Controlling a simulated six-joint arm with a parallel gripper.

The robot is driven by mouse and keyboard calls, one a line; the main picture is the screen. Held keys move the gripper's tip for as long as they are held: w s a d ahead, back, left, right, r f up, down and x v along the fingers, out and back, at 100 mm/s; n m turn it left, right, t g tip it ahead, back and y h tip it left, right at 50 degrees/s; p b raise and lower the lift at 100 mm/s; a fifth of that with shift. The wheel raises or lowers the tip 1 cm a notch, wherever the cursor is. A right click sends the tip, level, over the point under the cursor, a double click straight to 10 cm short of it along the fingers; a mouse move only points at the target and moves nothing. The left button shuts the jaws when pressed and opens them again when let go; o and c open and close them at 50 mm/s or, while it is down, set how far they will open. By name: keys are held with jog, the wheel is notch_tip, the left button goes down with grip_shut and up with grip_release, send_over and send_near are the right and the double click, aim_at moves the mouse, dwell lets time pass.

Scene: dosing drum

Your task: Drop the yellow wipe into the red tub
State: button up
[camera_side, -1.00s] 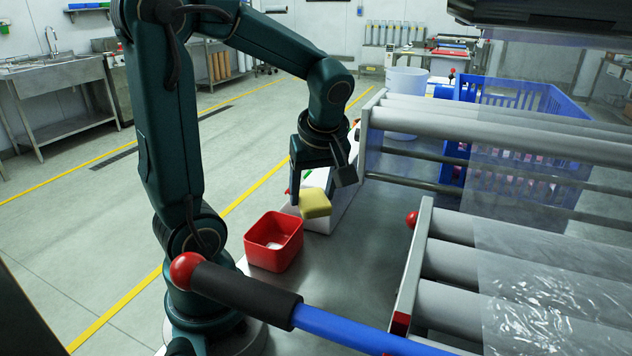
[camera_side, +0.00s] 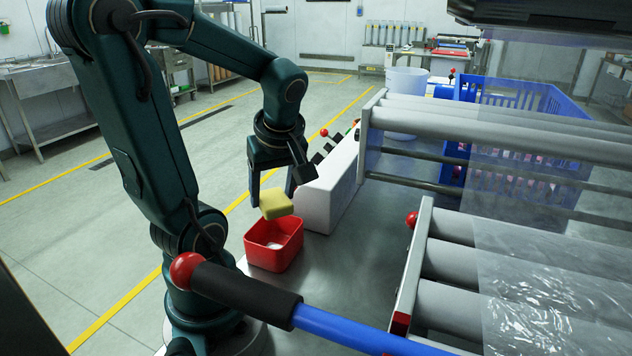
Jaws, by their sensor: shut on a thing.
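The yellow wipe (camera_side: 276,204) is a small soft-looking block held at the fingertips of my gripper (camera_side: 272,196). My gripper points down and is shut on it. The wipe hangs just above the red tub (camera_side: 272,252), over its back rim in the picture. The red tub is open-topped and stands upright on the metal table. Something pale shows on the tub's floor. The wipe appears apart from the tub, though the exact gap is hard to tell.
A white box (camera_side: 328,190) stands right behind the tub. Rollers with clear film (camera_side: 540,290) fill the right side. A blue bar with a black grip and red knob (camera_side: 245,295) crosses the front. A blue crate (camera_side: 520,100) and white bucket (camera_side: 405,90) stand farther back.

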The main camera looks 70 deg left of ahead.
jog(key=shift+f, duration=0.5)
jog(key=o, duration=1.3)
jog(key=shift+c, duration=0.2)
jog(key=shift+v, duration=2.6)
